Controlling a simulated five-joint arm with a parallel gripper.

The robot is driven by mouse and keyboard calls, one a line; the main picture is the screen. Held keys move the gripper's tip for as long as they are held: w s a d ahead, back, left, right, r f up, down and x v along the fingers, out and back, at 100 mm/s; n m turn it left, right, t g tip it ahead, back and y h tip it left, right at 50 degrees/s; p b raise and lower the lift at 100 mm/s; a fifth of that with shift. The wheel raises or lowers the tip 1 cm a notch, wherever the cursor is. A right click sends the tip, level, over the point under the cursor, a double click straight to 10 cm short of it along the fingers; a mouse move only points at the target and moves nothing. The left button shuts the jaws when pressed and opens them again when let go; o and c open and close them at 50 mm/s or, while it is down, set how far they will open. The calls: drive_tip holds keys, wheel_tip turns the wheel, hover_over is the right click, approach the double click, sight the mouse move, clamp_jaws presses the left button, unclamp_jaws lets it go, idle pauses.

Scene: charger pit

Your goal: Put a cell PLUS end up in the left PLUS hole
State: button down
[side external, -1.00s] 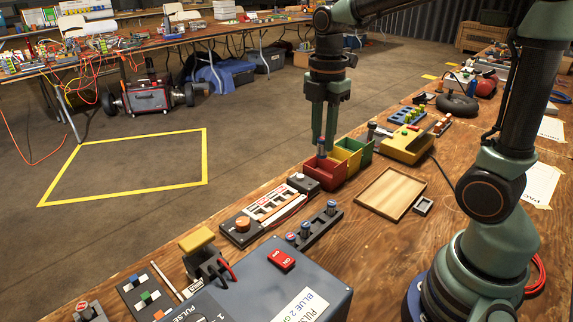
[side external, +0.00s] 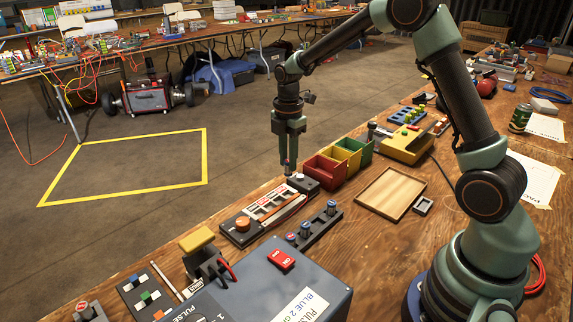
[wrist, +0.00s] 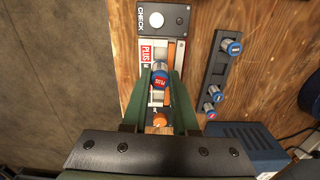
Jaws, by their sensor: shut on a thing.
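My gripper (wrist: 161,78) is shut on a grey cell (side external: 287,166). In the wrist view the cell's blue-rimmed red end (wrist: 160,82), marked PLUS, faces up toward the camera. The cell hangs close above the charger (side external: 270,205), near its CHECK end; I cannot tell whether its lower end touches it. A red PLUS label (wrist: 147,56) shows beside the cell. My fingers and the cell hide the hole beneath.
A dark rack (side external: 318,228) with several cells stands at the right of the charger. The CHECK block (wrist: 163,20) has a pale round button. A red bin (side external: 326,172) stands behind. A blue box (side external: 290,280) lies in front.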

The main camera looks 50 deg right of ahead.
sight(288, 175)
drive_tip(key=shift+f, duration=2.85)
drive_tip(key=shift+f, duration=1)
drive_tip(key=c, duration=0.6)
unclamp_jaws()
drive_tip(key=shift+r, duration=3.5)
